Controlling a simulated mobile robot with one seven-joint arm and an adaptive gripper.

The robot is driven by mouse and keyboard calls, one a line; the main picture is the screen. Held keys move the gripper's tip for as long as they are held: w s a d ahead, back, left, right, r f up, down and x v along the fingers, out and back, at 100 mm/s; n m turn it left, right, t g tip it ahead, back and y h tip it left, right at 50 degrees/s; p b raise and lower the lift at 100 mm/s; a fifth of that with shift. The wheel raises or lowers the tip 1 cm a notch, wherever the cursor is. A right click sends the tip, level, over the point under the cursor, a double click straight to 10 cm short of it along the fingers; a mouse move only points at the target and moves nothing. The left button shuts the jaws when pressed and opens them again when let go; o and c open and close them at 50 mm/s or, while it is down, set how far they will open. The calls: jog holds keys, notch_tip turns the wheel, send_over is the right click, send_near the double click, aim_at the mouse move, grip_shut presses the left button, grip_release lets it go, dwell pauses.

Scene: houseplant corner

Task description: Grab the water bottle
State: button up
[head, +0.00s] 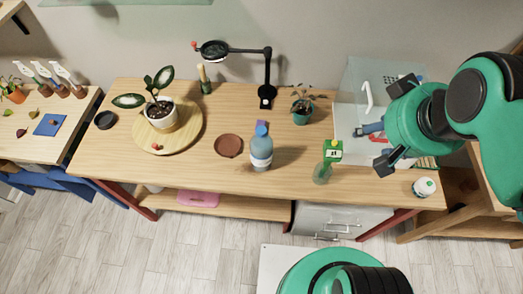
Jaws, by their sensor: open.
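The water bottle (261,151) stands upright near the middle of the wooden table (220,183). It has a blue body with a pale band, and a purple top. My gripper (382,145) is at the right side of the table, well to the right of the bottle and apart from it. Its dark fingers are spread with nothing between them. The bottle is in full view.
A green bottle (322,172) with a green-and-white label stands between the water bottle and my gripper. A brown saucer (228,146) is just left of the water bottle. A potted plant (302,108) and lamp (267,90) stand behind. A clear box (350,92) is at right.

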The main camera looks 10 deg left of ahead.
jog(key=w+a+n+g+p, duration=0.2)
jog(key=w+a+n+p, duration=0.1)
jog(key=w+a+n, duration=0.4)
jog(key=w+a+f+n+g+p, duration=0.1)
jog(key=w+a+f+n+p, duration=0.2)
jog(key=a+n, duration=0.6)
jog(key=w+a+f+n+g+p, duration=0.2)
jog(key=a+f+n, duration=0.4)
jog(key=a+n, duration=0.3)
jog(key=shift+w+f+n+g+p, duration=0.15)
jog(key=shift+w+n+g+p, duration=0.15)
jog(key=shift+w+n+p, duration=0.6)
jog(key=shift+s+a+f, duration=0.1)
jog(key=shift+f, duration=0.05)
notch_tip(320, 180, down, 8)
jog(key=shift+r+b, duration=0.1)
jog(key=shift+b, duration=0.2)
jog(key=shift+f, duration=0.25)
jog(key=shift+f, duration=0.1)
